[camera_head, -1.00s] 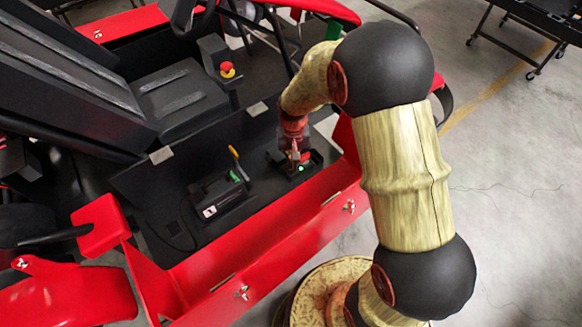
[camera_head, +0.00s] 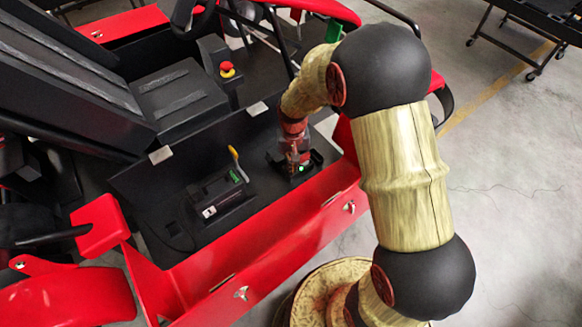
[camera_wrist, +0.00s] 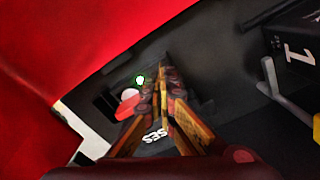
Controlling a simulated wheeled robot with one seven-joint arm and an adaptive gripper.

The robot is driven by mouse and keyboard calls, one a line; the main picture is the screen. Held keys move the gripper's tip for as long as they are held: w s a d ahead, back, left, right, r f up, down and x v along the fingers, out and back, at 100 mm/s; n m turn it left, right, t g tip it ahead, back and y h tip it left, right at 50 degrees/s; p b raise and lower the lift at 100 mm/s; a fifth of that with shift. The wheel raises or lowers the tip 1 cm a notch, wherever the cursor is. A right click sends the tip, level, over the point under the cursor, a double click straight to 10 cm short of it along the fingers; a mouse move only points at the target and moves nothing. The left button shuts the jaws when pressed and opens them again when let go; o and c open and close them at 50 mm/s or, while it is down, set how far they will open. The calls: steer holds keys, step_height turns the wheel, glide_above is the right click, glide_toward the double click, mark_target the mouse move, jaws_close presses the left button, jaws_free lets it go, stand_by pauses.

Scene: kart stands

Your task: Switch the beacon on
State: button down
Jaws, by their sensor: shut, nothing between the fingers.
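My gripper (camera_head: 299,165) reaches down into the kart's black side tray, over a small dark box (camera_head: 310,160) with a lit green light (camera_head: 302,168). In the wrist view my gripper (camera_wrist: 163,80) is shut and empty, its fingertips just right of the green light (camera_wrist: 140,80). A white round part and a red switch-like part (camera_wrist: 131,105) show beside the fingers, partly hidden by them. I cannot tell whether the fingers touch the switch. No part is clearly identifiable as the beacon.
A red mushroom button (camera_head: 227,69) sits by the seat. The red side rail (camera_head: 270,235) runs along the tray's near edge. Open floor lies to the right.

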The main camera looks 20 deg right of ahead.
steer(key=shift+r+p, duration=2.35)
steer(key=shift+r, duration=1.15)
steer(key=shift+f, duration=0.1)
steer(key=s+r+n+t+b, duration=0.2)
steer(key=s+r+t+b, duration=0.3)
steer(key=s+r, duration=1.5)
steer(key=s+b, duration=0.2)
steer(key=b, duration=0.1)
steer(key=shift+r+t, duration=0.3)
steer(key=shift+r, duration=0.1)
